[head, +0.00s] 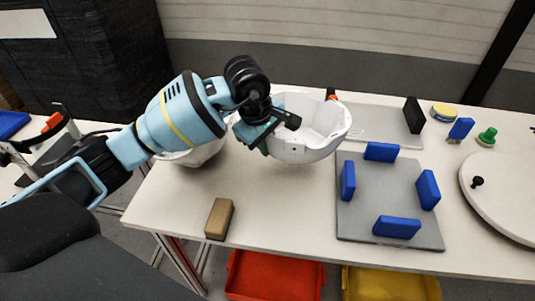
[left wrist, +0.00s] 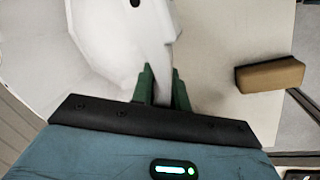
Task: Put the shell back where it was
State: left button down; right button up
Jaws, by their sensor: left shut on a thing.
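A white helmet shell (head: 315,138) is open side up at the middle of the table in the head view. My left gripper (head: 268,138) is shut on its left rim. In the left wrist view, the green fingers (left wrist: 163,90) pinch the wall of the shell (left wrist: 110,45) from both sides. I cannot tell whether the shell's underside touches the table. A second white shell (head: 198,155) sits to the left, partly hidden behind my left arm. A grey plate (head: 390,165) with several blue blocks around its edges lies to the right, bare in its middle. My right gripper is not in view.
A brown block (head: 219,218) lies near the front edge; it also shows in the left wrist view (left wrist: 270,75). Behind is another grey plate (head: 375,122) with a black block (head: 413,115). A white round disc (head: 500,195) lies at right. Red (head: 275,275) and yellow (head: 390,285) bins stand below.

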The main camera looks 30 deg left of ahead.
pick_arm(q)
notch_tip(320, 180, down, 4)
jog(key=shift+r, duration=0.25)
jog(key=shift+f, duration=0.15)
jog(key=c, duration=1.4)
grip_release()
jog(key=shift+f, duration=0.1)
jog(key=shift+o, duration=0.2)
jog(key=shift+s+r, duration=0.1)
jog(key=shift+r, duration=0.5)
jog(key=v, duration=1.1)
jog(key=shift+s+a, duration=0.1)
jog(key=shift+s, duration=0.05)
